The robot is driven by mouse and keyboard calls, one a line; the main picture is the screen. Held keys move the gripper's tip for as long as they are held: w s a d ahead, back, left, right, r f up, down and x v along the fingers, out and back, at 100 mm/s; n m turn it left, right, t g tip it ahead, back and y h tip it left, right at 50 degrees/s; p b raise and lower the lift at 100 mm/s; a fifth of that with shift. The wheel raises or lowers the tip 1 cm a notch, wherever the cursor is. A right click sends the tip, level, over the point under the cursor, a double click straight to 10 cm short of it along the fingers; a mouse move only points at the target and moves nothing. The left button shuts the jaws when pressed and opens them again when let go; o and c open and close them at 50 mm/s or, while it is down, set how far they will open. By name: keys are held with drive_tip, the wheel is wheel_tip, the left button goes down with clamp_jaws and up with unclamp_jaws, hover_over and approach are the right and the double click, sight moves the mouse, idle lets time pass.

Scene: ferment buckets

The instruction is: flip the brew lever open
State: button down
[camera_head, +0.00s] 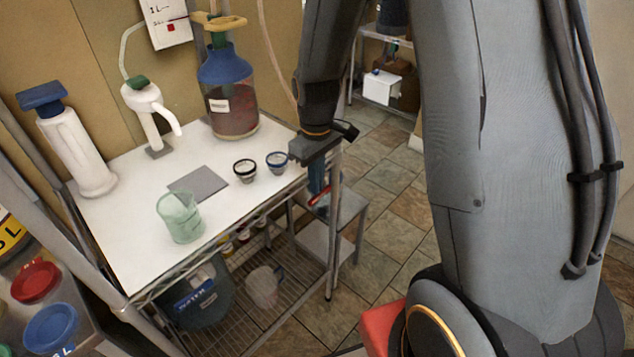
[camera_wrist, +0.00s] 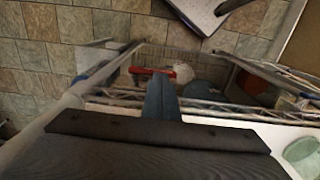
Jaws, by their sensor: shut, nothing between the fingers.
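My gripper (camera_head: 318,180) points down just off the right edge of the white table, with its blue-grey fingers together and empty. In the wrist view its fingers (camera_wrist: 160,92) also show as one closed shape. A thin red bar (camera_head: 320,198) lies close by the fingertips in the head view. The red bar (camera_wrist: 152,71) shows just past the fingertips in the wrist view, lying sideways; I cannot tell whether they touch. It may be the brew lever, but its mount is hidden. A big glass jar (camera_head: 231,100) with a blue top and a tan handle (camera_head: 219,20) stands at the table's back.
The white table (camera_head: 140,250) holds a green beaker (camera_head: 180,217), two small cups (camera_head: 245,170), a grey mat (camera_head: 198,184), a white tap-like stand (camera_head: 149,110) and a white cylinder (camera_head: 75,150). A lower rack (camera_head: 285,290) holds containers. Tiled floor (camera_head: 390,240) is open to the right.

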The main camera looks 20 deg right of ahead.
sight(313, 198)
drive_tip(key=shift+f, duration=0.55)
drive_tip(key=shift+s+a+f, duration=0.15)
drive_tip(key=shift+a+f, duration=0.1)
idle(0.4)
drive_tip(key=shift+s+a+f, duration=0.15)
drive_tip(key=shift+a+f, duration=0.1)
drive_tip(key=shift+f, duration=0.2)
drive_tip(key=shift+s+a+f, duration=0.1)
drive_tip(key=shift+a+f, duration=0.05)
drive_tip(key=shift+f, duration=0.4)
drive_tip(key=shift+s+a+f, duration=0.1)
drive_tip(key=shift+a+f, duration=0.05)
drive_tip(key=shift+f, duration=1.3)
drive_tip(key=shift+w+d+f, duration=0.1)
drive_tip(key=shift+d+f, duration=0.05)
drive_tip(key=shift+f, duration=0.5)
drive_tip(key=shift+f+b, duration=0.1)
drive_tip(key=shift+b, duration=0.2)
drive_tip(key=shift+r, duration=0.2)
drive_tip(key=shift+r+p, duration=0.65)
drive_tip(key=shift+p, duration=0.05)
